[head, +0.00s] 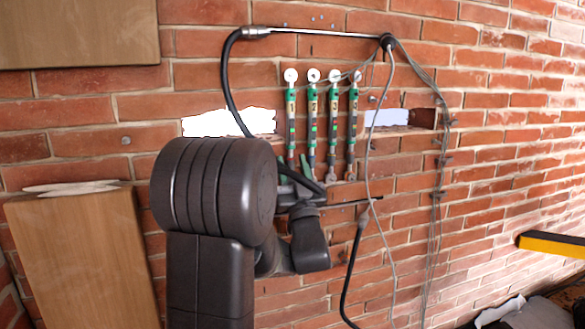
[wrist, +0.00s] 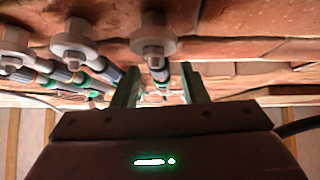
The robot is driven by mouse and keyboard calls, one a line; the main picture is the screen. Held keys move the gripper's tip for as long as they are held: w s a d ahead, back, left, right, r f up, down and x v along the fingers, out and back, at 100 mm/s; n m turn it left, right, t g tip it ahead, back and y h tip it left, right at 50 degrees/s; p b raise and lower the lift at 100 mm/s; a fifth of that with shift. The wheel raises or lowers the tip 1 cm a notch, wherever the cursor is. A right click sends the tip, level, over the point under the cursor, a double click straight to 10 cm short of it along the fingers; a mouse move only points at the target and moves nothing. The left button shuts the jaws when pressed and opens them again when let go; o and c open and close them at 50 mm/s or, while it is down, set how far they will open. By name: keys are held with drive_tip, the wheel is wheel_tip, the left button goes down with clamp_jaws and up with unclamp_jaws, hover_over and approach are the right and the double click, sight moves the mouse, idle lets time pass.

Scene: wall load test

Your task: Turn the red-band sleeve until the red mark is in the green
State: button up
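Several upright sleeve assemblies with green ends hang side by side on the brick wall. The leftmost sleeve (head: 291,125) stands above my gripper (head: 295,170), whose greenish fingers show just past my arm. I cannot tell for certain which sleeve has the red band, and the red mark and green zone are too small to read. In the wrist view my gripper (wrist: 160,88) has its two fingers apart, with one sleeve's end nut (wrist: 153,42) and shaft in line with the gap. Whether the fingers touch that sleeve cannot be told.
Other end nuts (wrist: 75,40) and sleeves lie left of my gripper in the wrist view. A horizontal bar (head: 320,33) runs above the sleeves, and thin grey cables (head: 440,160) hang to the right. A wooden box (head: 80,255) stands at the lower left.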

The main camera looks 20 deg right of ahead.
clamp_jaws()
drive_tip(key=shift+d+f+n+y+b, duration=0.2)
drive_tip(key=shift+n+y+b, duration=0.4)
drive_tip(key=shift+y+b, duration=0.55)
drive_tip(key=shift+d+r+n+y+b, duration=0.15)
drive_tip(key=shift+n+y, duration=0.65)
drive_tip(key=shift+y, duration=1.2)
drive_tip(key=shift+r+n+y+b, duration=0.15)
drive_tip(key=shift+n+y, duration=0.65)
drive_tip(key=shift+y, duration=1.15)
drive_tip(key=shift+f, duration=0.1)
unclamp_jaws()
drive_tip(key=shift+h, duration=0.4)
